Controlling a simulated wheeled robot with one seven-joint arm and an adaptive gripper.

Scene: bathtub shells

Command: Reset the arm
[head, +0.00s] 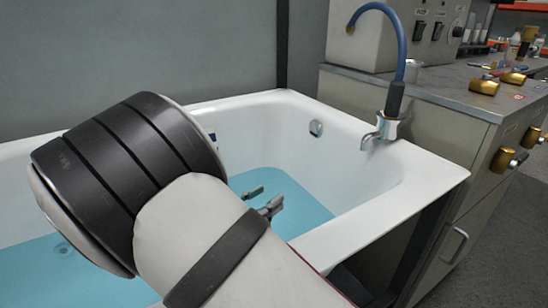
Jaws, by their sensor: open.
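My arm crosses the front of the head view and hides much of the bathtub's middle and left. My gripper (262,197) shows only in part beyond the arm, with two grey fingertips apart. It is open, and I see nothing between the fingers. It appears over the blue bottom area of the white bathtub (412,183). The rest of the gripper is hidden behind my arm.
A metal tap with a blue hose (399,50) stands at the tub's right rim. A grey cabinet (440,140) with brass knobs and a control box (420,30) stands at the right. Bottles and small items lie on its top. A grey wall (140,50) is behind the tub.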

